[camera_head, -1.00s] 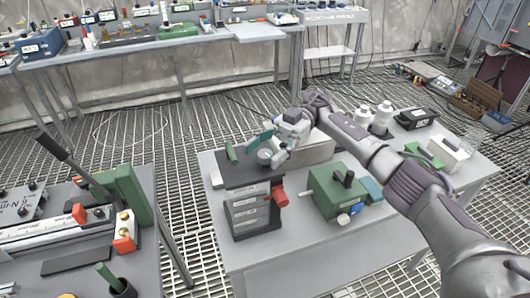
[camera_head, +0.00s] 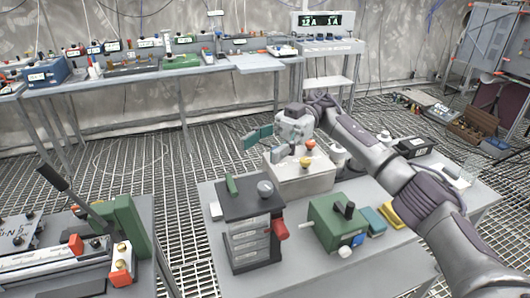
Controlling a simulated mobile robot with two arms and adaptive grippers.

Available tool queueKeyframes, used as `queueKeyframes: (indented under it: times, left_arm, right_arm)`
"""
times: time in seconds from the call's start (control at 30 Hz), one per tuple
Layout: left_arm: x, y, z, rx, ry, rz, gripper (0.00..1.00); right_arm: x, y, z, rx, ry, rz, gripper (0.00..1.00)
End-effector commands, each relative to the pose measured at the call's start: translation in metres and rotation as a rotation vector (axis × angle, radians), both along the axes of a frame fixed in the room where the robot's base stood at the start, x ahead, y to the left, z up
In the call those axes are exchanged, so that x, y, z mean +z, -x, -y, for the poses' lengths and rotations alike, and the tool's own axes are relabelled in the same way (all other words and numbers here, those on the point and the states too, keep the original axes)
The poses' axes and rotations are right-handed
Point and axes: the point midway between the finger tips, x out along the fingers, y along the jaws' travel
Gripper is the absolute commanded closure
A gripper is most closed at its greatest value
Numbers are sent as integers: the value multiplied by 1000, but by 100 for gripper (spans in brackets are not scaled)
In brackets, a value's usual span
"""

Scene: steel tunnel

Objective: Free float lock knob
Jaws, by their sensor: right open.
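A dark box (camera_head: 251,231) with labelled front plates stands on the grey table. A round grey knob (camera_head: 265,188) and a green block (camera_head: 231,185) sit on its top, and a red knob (camera_head: 279,229) sticks out of its right side. No label that I can read says which is the float lock knob. My right gripper (camera_head: 258,138) is open and empty, with teal finger pads. My left gripper is out of view.
A green box (camera_head: 335,222) with black, blue and white knobs stands right of the dark box. Yellow and teal blocks (camera_head: 392,215) lie beside it. My right arm spans the table's right part. Grating floor separates a bench of equipment at left.

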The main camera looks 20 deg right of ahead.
Motion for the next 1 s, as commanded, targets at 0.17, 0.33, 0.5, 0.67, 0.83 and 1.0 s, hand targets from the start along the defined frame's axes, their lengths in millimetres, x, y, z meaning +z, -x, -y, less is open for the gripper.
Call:
queueKeyframes:
  times: [0.17,0.33,0.5,0.67,0.83,1.0]
  left_arm:
    - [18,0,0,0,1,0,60]
    - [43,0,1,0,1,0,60]
    - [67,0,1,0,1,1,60]
    - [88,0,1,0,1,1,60]
    - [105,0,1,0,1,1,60]
    - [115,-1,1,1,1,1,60]
  right_arm:
    - [-17,2,10,-122,-97,-40,40]
    - [-43,8,32,-378,-217,-80,40]
    - [-64,21,60,-650,-250,-91,40]
    - [-79,39,86,-877,-202,-75,40]
    - [-89,58,105,-1047,-105,-43,40]
    - [-96,72,115,-1140,-19,-14,40]
